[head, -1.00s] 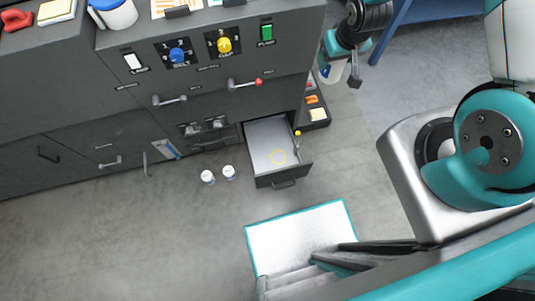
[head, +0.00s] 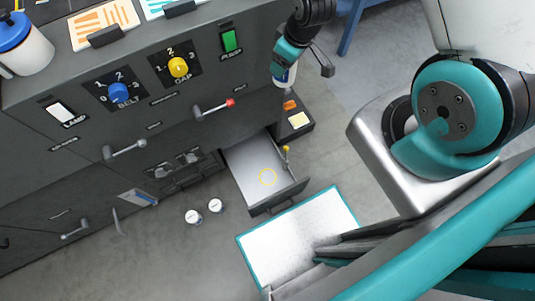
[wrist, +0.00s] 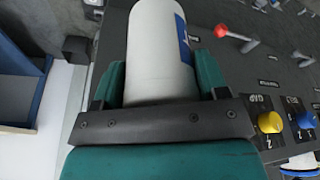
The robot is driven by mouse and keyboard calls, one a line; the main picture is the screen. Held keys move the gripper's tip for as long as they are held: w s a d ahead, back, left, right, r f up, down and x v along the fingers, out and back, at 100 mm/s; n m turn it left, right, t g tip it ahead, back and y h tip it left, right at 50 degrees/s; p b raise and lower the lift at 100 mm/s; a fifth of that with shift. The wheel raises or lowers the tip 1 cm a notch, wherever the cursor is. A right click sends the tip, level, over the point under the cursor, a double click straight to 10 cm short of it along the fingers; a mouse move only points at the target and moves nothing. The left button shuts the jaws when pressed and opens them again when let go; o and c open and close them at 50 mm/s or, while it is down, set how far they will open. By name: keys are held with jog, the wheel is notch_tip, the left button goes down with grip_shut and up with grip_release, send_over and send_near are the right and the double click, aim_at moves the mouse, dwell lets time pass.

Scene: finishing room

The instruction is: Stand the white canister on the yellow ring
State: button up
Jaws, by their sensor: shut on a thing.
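My gripper (head: 287,66) is shut on a white canister (wrist: 162,45) with a blue label. In the head view the canister (head: 282,77) hangs below the jaws, partly hidden by them, in front of the dark cabinet's right end. The ring looks empty. The gripper and canister are above and slightly right of it in the picture, apart from it. The wrist view does not show the ring.
Two white canisters (head: 193,216) (head: 215,205) stand on the floor left of the drawer. A small yellow-topped post (head: 286,150) is at the drawer's right side. Handles (head: 215,109) stick out from the cabinet. A teal-edged white mat (head: 285,235) lies in front.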

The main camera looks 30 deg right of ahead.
jog(key=s+a+f+n+g+b, duration=0.1)
jog(key=f+n+b, duration=0.7)
jog(key=f+b, duration=1.2)
jog(key=s+a+f+n+g+b, duration=0.2)
jog(key=f+n+b, duration=0.6)
jog(key=f+b, duration=1.3)
jog(key=s+a+f+n+g+b, duration=0.2)
jog(key=a+f+n+b, duration=0.3)
jog(key=f+b, duration=1.5)
notch_tip(320, 180, down, 6)
jog(key=shift+f+n+b, duration=0.1)
jog(key=shift+n+b, duration=0.25)
jog(key=shift+n, duration=1.05)
jog(key=o, duration=1.1)
